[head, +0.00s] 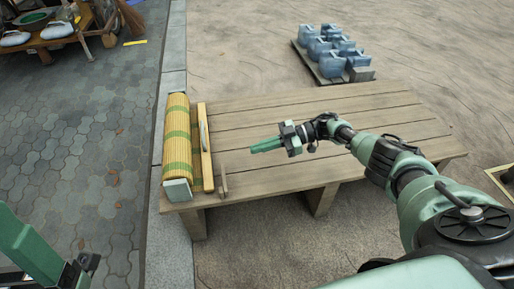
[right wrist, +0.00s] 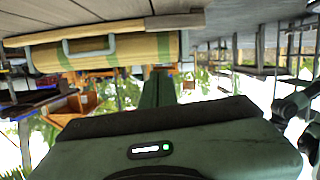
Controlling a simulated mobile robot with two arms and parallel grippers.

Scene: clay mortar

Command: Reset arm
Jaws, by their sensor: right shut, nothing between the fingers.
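My right arm reaches in from the right over the wooden table. Its green gripper (head: 254,148) is shut and empty, pointing left above the planks. In the right wrist view the shut green fingers (right wrist: 160,86) show at the middle, with nothing held. Part of my left gripper (head: 32,245) shows at the lower left edge, green with black parts, over the paving. It is cut off by the frame, and its jaw state is unclear.
On the table (head: 330,112), a yellow-green rolled mat (head: 177,140) and a wooden piece with a handle (head: 205,148) lie left of the right gripper. Blue-grey blocks (head: 331,68) stand on a pallet behind.

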